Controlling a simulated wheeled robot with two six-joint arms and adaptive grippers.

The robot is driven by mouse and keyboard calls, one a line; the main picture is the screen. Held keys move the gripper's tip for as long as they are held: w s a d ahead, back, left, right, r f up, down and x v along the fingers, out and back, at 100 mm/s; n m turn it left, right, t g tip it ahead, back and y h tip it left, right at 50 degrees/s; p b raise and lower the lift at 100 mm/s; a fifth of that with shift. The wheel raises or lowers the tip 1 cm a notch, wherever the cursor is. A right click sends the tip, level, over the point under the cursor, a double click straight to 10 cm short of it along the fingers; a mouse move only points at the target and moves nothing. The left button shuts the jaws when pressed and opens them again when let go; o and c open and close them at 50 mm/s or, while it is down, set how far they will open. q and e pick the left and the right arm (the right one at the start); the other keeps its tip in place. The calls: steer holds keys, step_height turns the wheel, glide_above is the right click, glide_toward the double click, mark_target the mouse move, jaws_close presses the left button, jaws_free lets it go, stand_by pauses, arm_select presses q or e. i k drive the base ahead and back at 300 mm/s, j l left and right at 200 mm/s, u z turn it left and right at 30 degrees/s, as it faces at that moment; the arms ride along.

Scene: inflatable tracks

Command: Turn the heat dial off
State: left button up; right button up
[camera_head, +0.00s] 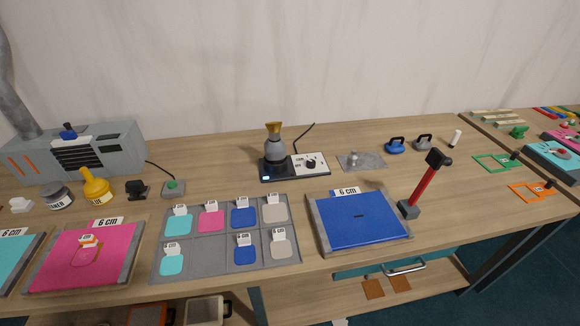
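A small heating unit stands on the bench near the wall, with a black hot-plate base (274,172) and a white control panel (307,169). The exact direction of the dial's pointer cannot be made out. A grey pot with a brass-coloured top (275,146) stands on the black base. A dark cable runs from behind the unit toward the wall. Neither of my grippers is in view.
In front lie a grey tray (205,251) with coloured patches and a blue panel in a grey frame (361,217). A red-handled tool (424,186) stands upright right of it. A grey machine (85,150) and glue bottle (95,186) are left. Bare wood surrounds the heating unit.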

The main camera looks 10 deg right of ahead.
mark_target(311, 164)
steer(key=l+u, duration=0.2)
steer(key=l, duration=0.25)
steer(key=k+l+u, duration=0.2)
steer(key=l, duration=0.2)
steer(key=l+u, duration=0.2)
steer(key=l, duration=0.25)
